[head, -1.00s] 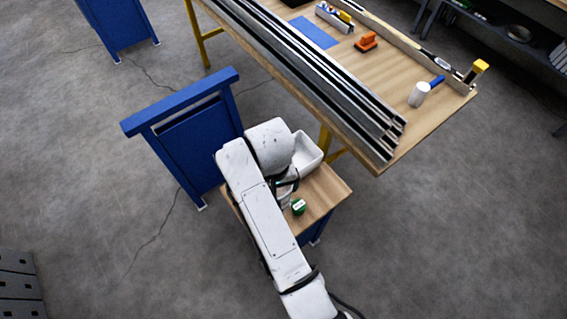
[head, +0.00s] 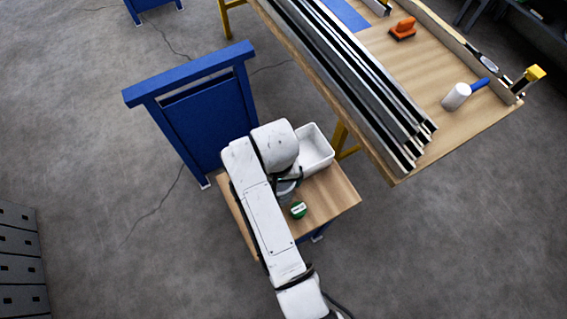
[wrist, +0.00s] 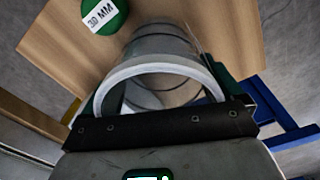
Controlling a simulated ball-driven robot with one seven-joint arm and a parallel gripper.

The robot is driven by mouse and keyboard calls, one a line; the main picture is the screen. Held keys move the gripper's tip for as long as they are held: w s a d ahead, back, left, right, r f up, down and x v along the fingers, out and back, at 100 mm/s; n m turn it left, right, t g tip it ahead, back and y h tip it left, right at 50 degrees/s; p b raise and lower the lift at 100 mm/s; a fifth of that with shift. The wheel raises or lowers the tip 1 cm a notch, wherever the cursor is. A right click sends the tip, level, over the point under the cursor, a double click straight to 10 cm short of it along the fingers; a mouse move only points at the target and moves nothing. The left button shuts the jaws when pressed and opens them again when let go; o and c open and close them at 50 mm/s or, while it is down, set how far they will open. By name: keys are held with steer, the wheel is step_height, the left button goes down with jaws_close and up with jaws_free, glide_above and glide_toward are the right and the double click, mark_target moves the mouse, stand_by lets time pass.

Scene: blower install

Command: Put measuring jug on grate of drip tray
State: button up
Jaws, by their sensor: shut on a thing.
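The measuring jug is a translucent grey cylinder with a pale rim (wrist: 163,44), seen from above in the wrist view. My gripper (wrist: 160,98) is shut on the jug near its rim, with a finger at either side. The jug looks upright over the small wooden table. I cannot tell whether its base touches the wood. In the head view my arm hides most of the jug and the gripper. I cannot make out a drip tray or grate in either view.
The small wooden table (head: 335,195) holds a green round item marked 30 MM (head: 298,210) beside the jug and a white bin (head: 316,148) behind. A blue panel stand (head: 205,120) is at left. A workbench (head: 455,125) with metal profiles (head: 350,85) stands at upper right.

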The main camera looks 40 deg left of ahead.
steer(key=shift+r, duration=0.1)
steer(key=o, duration=0.8)
steer(key=shift+r+p, duration=1.15)
steer(key=shift+r, duration=4.9)
